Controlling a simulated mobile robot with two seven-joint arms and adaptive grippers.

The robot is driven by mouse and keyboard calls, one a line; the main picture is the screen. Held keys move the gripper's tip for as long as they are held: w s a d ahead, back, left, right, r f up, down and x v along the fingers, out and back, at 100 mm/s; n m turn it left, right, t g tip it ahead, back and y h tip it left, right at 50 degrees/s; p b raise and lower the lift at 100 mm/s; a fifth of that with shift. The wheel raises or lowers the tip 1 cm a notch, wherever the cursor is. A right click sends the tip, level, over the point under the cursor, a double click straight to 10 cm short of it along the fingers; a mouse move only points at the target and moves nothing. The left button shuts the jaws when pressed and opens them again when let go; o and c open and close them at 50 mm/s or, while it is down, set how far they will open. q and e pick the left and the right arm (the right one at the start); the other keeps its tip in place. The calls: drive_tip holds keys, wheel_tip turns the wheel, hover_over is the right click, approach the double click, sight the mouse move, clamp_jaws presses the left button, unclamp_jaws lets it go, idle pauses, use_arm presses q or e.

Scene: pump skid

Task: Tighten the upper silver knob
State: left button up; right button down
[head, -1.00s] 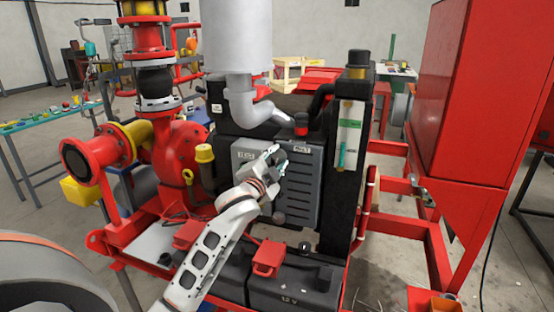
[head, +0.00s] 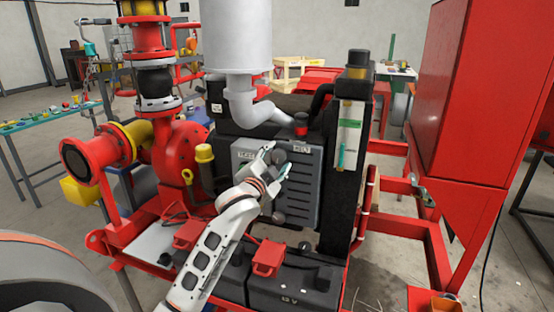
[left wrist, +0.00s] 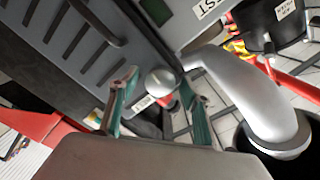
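The upper silver knob (head: 278,157) is a rounded knob on the grey louvred panel (head: 306,192). It also shows in the left wrist view (left wrist: 160,82), between the green-lined fingertips. My left gripper (head: 275,163) is at this knob with its fingers spread, one on each side of it. A gap shows between the knob and each finger in the left wrist view, so I see no grip on it. A second round knob (head: 279,217) is lower on the panel. My right gripper is not in view.
A grey exhaust pipe (head: 247,105) bends down close above the panel, near a red cap (head: 301,120). The black housing (head: 350,150) stands right of the panel. Batteries (head: 295,290) and red caps are below. Red pump pipework (head: 180,150) is to the left.

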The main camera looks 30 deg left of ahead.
use_arm(q)
drive_tip(key=shift+s, duration=0.15)
drive_tip(key=v, duration=1.1)
drive_tip(key=shift+s+d, duration=0.2)
drive_tip(key=shift+s, duration=0.2)
drive_tip(key=s+d+f+g+h, duration=0.1)
drive_tip(key=d+f, duration=0.1)
drive_tip(key=f, duration=0.6)
drive_tip(key=d+f+g+h, duration=0.1)
drive_tip(key=d+f, duration=0.2)
drive_tip(key=f, duration=0.5)
drive_tip(key=s+d+f+n+g+h, duration=0.1)
drive_tip(key=s+d+f, duration=0.3)
drive_tip(key=s+f, duration=0.3)
drive_tip(key=s+d+f+n+g+h, duration=0.1)
drive_tip(key=s+d+f+g, duration=0.1)
drive_tip(key=s+d+f, duration=0.2)
drive_tip(key=s+d+f+n+g+h, duration=0.1)
drive_tip(key=s+d+f, duration=0.4)
drive_tip(key=s+f, duration=0.6)
wheel_tip(320, 180, down, 7)
drive_tip(key=shift+f+n+g+h, duration=0.1)
drive_tip(key=shift+n+g+h, duration=0.3)
drive_tip(key=shift+g+h, duration=0.15)
